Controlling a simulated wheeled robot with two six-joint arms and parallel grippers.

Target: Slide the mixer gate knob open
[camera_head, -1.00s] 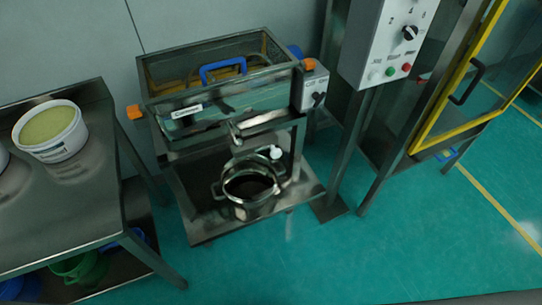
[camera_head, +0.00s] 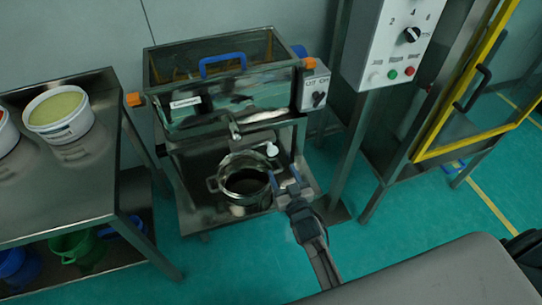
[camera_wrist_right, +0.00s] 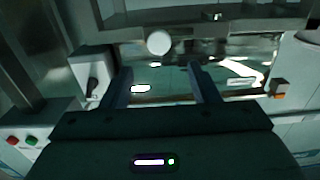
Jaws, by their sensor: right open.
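The white round knob (camera_head: 272,150) shows on the sieve machine, below its box and just behind the steel pot (camera_head: 213,184). In the right wrist view the knob (camera_wrist_right: 159,42) is ahead of the fingers, roughly centred between them and apart from them. My right gripper (camera_head: 284,178) is open and empty, in front of the machine, a little below and right of the knob in the head view. Its two fingers (camera_wrist_right: 159,75) also show in the wrist view. My left gripper is not in view.
The machine's box has a blue handle (camera_head: 222,65) and a small switch box (camera_head: 314,88) at its right. A steel table (camera_head: 95,185) with tubs stands at the left. A control panel (camera_head: 390,45) on a post stands at the right. Green floor lies open in front.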

